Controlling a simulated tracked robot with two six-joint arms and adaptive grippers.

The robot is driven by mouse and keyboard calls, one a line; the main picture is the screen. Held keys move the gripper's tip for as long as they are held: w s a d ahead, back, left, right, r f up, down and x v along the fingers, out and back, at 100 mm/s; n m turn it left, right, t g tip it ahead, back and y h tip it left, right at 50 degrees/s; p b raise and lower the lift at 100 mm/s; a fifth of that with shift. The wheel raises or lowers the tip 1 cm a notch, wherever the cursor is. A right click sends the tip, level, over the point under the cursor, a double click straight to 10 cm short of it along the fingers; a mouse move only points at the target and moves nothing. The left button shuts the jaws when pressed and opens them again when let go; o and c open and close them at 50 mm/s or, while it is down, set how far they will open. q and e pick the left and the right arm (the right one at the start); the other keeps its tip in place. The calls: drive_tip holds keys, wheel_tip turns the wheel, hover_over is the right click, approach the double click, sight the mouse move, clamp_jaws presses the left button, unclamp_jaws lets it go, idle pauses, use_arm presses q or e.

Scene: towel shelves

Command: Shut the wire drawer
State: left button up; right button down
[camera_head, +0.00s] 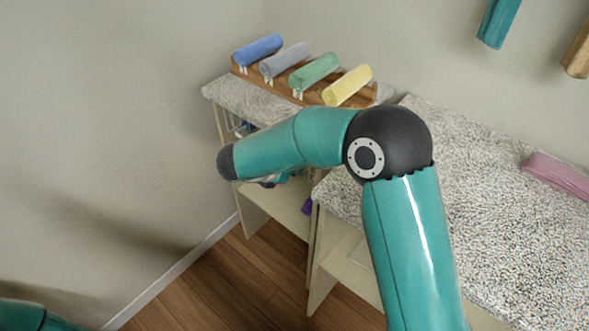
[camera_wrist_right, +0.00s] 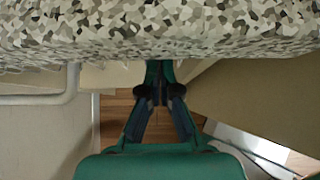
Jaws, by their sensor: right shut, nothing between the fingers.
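My right arm reaches across the head view, and its forearm hides most of the shelf front. A bit of what looks like the wire drawer (camera_head: 243,129) shows under the speckled top of the far-left shelf unit; how far out it stands cannot be told. In the right wrist view, my right gripper (camera_wrist_right: 158,92) is shut and empty, just under the speckled counter edge (camera_wrist_right: 160,30). A pale rounded rail (camera_wrist_right: 70,85) shows to its left, apart from the fingers; I cannot tell whether it belongs to the drawer. My left gripper is out of view.
Rolled towels in blue (camera_head: 258,49), grey (camera_head: 285,60), green (camera_head: 314,71) and yellow (camera_head: 347,86) lie on a wooden rack. A pink towel (camera_head: 556,174) lies on the right counter (camera_head: 500,220). Something purple (camera_head: 306,207) shows below. The wooden floor (camera_head: 250,275) is clear.

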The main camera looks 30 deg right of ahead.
drive_tip(key=shift+w+d+r, duration=0.1)
drive_tip(key=shift+d+r, duration=0.1)
drive_tip(key=shift+d, duration=0.15)
